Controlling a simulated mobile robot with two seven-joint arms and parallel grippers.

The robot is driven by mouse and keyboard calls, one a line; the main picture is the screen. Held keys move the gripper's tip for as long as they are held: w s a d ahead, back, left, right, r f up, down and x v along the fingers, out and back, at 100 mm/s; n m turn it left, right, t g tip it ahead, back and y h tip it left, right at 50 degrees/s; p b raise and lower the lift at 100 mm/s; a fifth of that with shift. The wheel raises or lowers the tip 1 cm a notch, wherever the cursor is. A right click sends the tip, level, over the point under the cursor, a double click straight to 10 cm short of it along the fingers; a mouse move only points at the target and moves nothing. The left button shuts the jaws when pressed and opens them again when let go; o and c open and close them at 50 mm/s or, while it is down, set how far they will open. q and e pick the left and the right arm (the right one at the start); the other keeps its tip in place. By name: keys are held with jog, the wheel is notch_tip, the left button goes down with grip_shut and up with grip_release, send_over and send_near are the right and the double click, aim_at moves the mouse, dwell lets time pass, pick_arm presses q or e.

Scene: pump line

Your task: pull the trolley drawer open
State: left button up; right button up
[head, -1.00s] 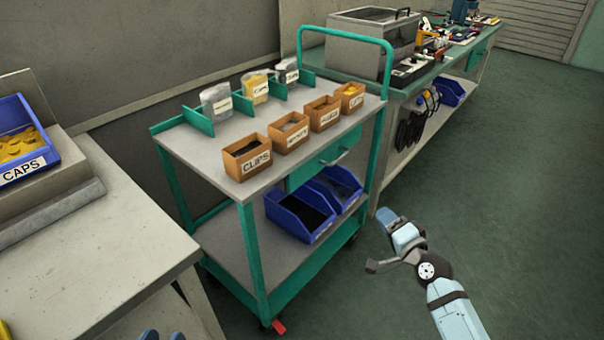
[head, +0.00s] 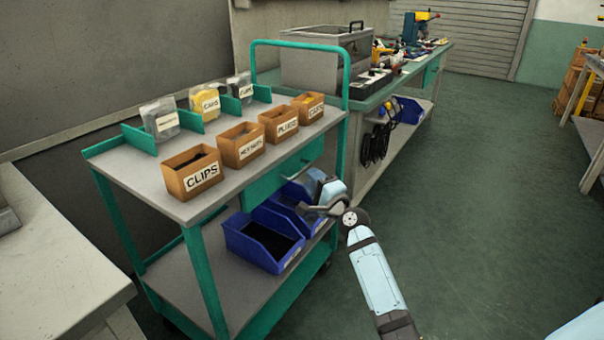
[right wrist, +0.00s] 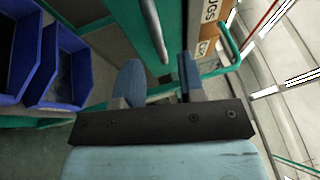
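The trolley (head: 98,150) is green with grey shelves and stands left of centre in the head view. Its green drawer (head: 268,188) sits under the top shelf and looks shut. A pale bar handle (head: 302,172) is on the drawer front. My right gripper (head: 312,183) is close in front of the handle, partly hiding the drawer's right end. In the right wrist view, its two blue fingers (right wrist: 160,75) are apart. The handle (right wrist: 155,30) runs toward the gap between them, and no grip on it shows. My left gripper is out of view.
Several labelled orange bins, including a CLIPS bin (head: 192,173), line the trolley top's front edge. Blue bins (head: 262,240) stand on the lower shelf, just below my right gripper. A green workbench (head: 372,100) is behind.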

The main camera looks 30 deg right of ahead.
aim_at(303, 168)
jog(key=w, duration=0.5)
jog(key=shift+r+b, duration=0.4)
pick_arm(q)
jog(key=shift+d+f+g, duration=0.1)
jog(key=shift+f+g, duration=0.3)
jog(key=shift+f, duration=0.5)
pick_arm(e)
grip_shut()
